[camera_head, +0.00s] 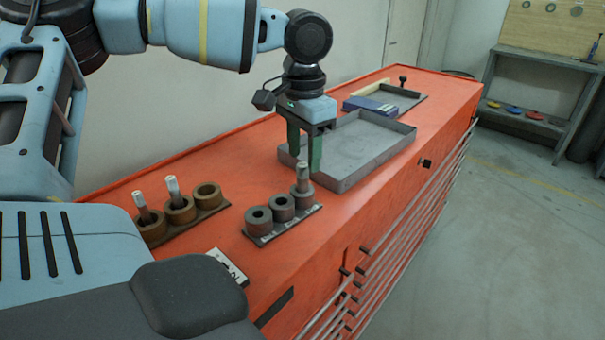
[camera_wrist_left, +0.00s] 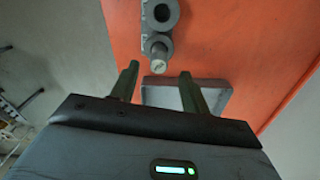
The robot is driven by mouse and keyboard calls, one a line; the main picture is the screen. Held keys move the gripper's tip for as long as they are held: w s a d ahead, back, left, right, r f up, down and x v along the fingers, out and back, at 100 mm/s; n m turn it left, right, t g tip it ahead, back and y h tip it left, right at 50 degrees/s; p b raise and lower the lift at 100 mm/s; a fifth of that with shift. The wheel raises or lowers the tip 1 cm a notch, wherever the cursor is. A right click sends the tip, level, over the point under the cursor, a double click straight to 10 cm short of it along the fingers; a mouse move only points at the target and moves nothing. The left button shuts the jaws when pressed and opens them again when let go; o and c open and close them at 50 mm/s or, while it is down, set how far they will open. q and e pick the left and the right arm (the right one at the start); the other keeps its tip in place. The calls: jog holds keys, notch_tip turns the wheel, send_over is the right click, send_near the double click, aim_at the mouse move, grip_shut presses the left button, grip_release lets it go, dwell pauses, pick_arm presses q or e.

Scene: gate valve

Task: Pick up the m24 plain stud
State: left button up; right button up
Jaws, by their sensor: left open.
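A grey stud (camera_head: 303,177) stands upright in the end socket of a dark grey three-socket holder (camera_head: 262,238) on the orange bench top. I take it for the plain stud; no size marking is readable. Two pale-tipped studs (camera_head: 172,188) (camera_head: 142,206) stand in a brown three-socket holder (camera_head: 208,205). My right gripper is out of view.
An empty grey tray (camera_head: 360,147) lies right behind the left gripper. A smaller tray (camera_head: 411,98) with a blue box (camera_head: 370,107) is farther back. A small marked plate (camera_head: 228,266) lies at the front. The wall runs along the bench's left side.

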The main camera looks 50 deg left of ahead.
aim_at(303, 164)
pick_arm(q)
jog(key=shift+s+d+f, duration=0.1)
jog(key=shift+s+f, duration=0.05)
jog(key=shift+f, duration=1.15)
jog(key=shift+s+f, duration=0.1)
jog(key=shift+f, duration=1.15)
jog(key=shift+c, duration=0.3)
grip_shut()
